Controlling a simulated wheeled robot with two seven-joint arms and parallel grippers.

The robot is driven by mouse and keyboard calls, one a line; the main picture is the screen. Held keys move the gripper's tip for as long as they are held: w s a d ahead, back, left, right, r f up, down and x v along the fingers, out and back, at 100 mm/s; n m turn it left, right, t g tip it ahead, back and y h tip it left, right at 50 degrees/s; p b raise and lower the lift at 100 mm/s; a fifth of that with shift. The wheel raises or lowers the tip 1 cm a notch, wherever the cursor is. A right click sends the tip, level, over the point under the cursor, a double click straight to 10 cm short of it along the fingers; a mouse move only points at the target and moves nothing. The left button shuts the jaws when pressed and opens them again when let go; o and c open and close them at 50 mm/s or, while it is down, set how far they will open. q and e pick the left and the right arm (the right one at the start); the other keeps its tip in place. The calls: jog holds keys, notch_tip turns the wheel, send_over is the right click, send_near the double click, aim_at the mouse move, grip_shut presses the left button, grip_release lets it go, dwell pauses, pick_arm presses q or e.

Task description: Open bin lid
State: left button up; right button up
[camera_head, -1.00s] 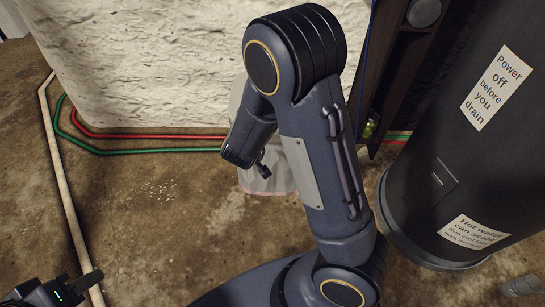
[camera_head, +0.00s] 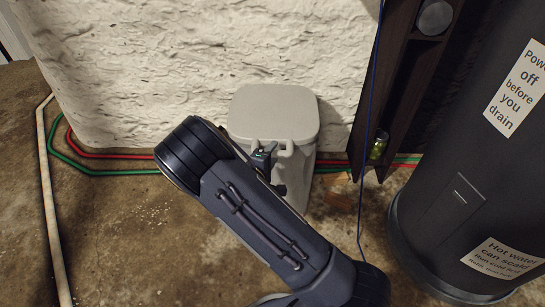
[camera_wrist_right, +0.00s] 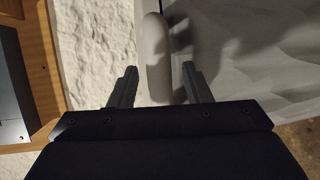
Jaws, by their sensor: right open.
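The bin (camera_head: 298,187) is light grey and stands against the white wall. Its lid (camera_head: 275,108) is shut, with a handle at its front edge, partly hidden by my right arm. My right gripper (camera_head: 264,158) is at this front edge, by the handle. In the right wrist view the fingers (camera_wrist_right: 160,78) are apart, and the rounded pale handle bar (camera_wrist_right: 156,50) shows between them. I see no contact of the fingers with the bar. My left gripper is not in view.
A dark cylindrical tank (camera_head: 450,190) with warning labels stands at right. A dark wooden rack (camera_head: 392,90) with a small jar (camera_head: 378,146) is between bin and tank. Red and green pipes run along the wall base.

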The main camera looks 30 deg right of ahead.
jog(key=shift+w+d, duration=0.15)
jog(key=shift+d, duration=0.1)
grip_shut()
